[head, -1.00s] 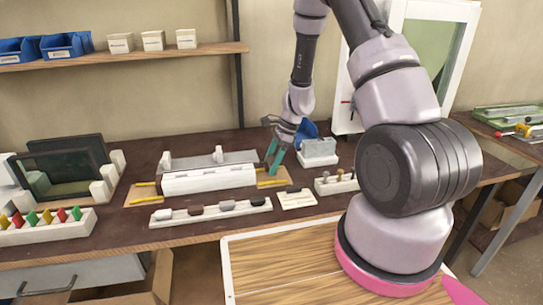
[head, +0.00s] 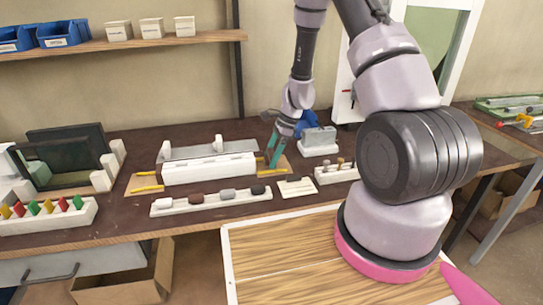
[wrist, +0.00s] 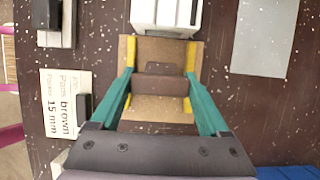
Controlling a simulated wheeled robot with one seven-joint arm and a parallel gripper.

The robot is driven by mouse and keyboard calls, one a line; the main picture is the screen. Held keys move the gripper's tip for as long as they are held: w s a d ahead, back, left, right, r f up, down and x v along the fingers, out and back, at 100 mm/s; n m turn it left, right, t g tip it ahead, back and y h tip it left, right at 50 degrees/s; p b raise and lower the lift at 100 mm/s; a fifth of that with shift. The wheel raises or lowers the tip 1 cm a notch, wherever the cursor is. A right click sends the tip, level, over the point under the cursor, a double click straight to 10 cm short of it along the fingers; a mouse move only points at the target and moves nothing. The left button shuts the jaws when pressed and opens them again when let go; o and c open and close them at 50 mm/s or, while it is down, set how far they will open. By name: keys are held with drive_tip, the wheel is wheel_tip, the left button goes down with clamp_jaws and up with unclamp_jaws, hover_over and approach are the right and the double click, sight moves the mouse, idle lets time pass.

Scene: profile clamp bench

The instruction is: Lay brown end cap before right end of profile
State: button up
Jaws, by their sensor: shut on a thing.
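My gripper (wrist: 161,82) has teal fingers, which are shut on a brown end cap (wrist: 162,69). In the wrist view the cap is over a tan pad (wrist: 155,108) with yellow strips on both sides. I cannot tell whether the cap touches the pad. The white profile block (wrist: 166,14) is just beyond it, apart from the cap. In the head view my gripper (head: 272,160) is at the right end of the long white profile block (head: 208,170); the cap cannot be made out there.
A card (wrist: 58,112) reading "brown" and "15 mm" lies left of the pad, with a dark piece on it. A white rack (head: 212,203) with several caps stands in front of the profile. A grey-white block (head: 319,143) and a small peg rack (head: 336,174) stand to the right.

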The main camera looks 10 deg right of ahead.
drive_tip(key=shift+f, duration=0.2)
idle(0.6)
drive_tip(key=o, duration=1.2)
drive_tip(key=shift+r, duration=4)
